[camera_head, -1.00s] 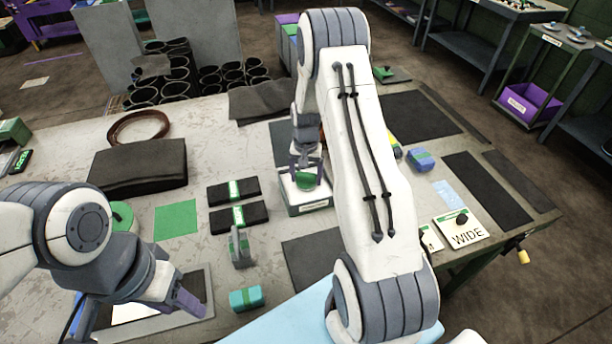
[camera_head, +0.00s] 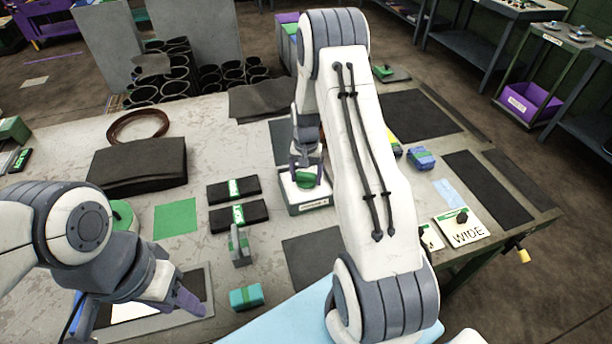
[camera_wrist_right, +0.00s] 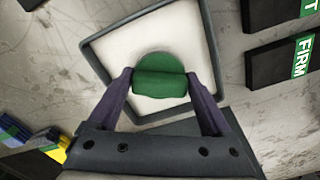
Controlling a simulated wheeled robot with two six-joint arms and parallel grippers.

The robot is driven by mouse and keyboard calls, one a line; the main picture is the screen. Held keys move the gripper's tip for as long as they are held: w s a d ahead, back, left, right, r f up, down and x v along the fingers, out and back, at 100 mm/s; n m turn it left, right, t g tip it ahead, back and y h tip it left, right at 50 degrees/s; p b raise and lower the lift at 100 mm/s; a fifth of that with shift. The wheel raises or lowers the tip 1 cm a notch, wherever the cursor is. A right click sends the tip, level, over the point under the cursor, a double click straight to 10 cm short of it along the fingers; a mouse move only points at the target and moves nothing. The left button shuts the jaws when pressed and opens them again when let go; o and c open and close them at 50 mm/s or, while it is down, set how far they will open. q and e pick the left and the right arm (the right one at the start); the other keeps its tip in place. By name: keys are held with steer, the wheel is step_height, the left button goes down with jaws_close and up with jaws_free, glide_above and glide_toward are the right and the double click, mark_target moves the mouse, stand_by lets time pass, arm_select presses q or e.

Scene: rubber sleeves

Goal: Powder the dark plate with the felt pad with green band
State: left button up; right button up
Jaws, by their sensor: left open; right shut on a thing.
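My right gripper (camera_wrist_right: 160,98) is shut on a green pad (camera_wrist_right: 160,65), with one finger on each side of its raised grip. The pad is over a square tray (camera_wrist_right: 97,42) of white powder; I cannot tell whether it touches the powder. In the head view the right gripper (camera_head: 305,165) and the pad (camera_head: 306,180) are over the tray (camera_head: 308,208), partly behind my right arm. Several flat dark pieces lie on the table, including one at the front (camera_head: 310,260); I cannot tell which is the dark plate. My left gripper (camera_head: 182,303) is open and empty over a framed panel (camera_head: 205,275).
Two black blocks with green labels (camera_head: 233,191) lie left of the tray. A grey upright piece (camera_head: 240,247) and a teal block with a green band (camera_head: 246,297) stand in front. A blue block (camera_head: 421,158) and a WIDE sign (camera_head: 467,238) are at right.

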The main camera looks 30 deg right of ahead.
mark_target(304, 176)
stand_by(0.5)
steer(key=shift+r+p, duration=2.65)
steer(key=shift+r, duration=0.85)
steer(key=shift+a+f, duration=0.1)
steer(key=shift+a, duration=0.25)
steer(key=s+a+n+b, duration=0.1)
steer(key=s+a+n, duration=0.3)
steer(key=a, duration=0.3)
steer(key=s+a+f+n, duration=0.1)
steer(key=s+a+n, duration=0.3)
steer(key=a, duration=0.3)
steer(key=shift+s+a+f+b, duration=0.15)
steer(key=shift+s+a+b, duration=0.25)
steer(key=shift+s, duration=0.25)
